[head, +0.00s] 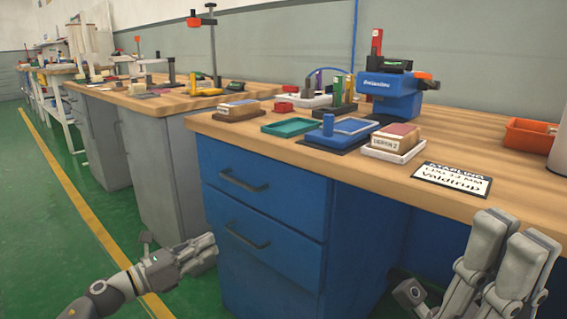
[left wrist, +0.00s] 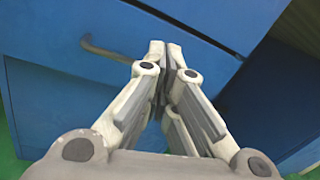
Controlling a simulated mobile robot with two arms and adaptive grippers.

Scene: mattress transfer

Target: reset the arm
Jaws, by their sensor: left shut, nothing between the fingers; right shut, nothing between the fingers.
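My left gripper (head: 208,247) is low in the head view, in front of the blue drawer cabinet (head: 262,222) and below the worktop. It is shut and empty. In the left wrist view its fingertips (left wrist: 165,48) meet in front of the blue cabinet face, near a drawer handle (left wrist: 105,50). My right gripper (head: 515,234) is at the lower right, near the worktop's front edge, and points upward. It is shut with nothing held. Whether either gripper touches the furniture cannot be told.
The wooden worktop (head: 455,140) carries a blue machine (head: 392,95), a green tray (head: 290,127), a box on a white tray (head: 394,153), a printed sign (head: 452,180) and an orange bin (head: 530,136). Green floor (head: 60,235) lies open at the left, with a yellow line.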

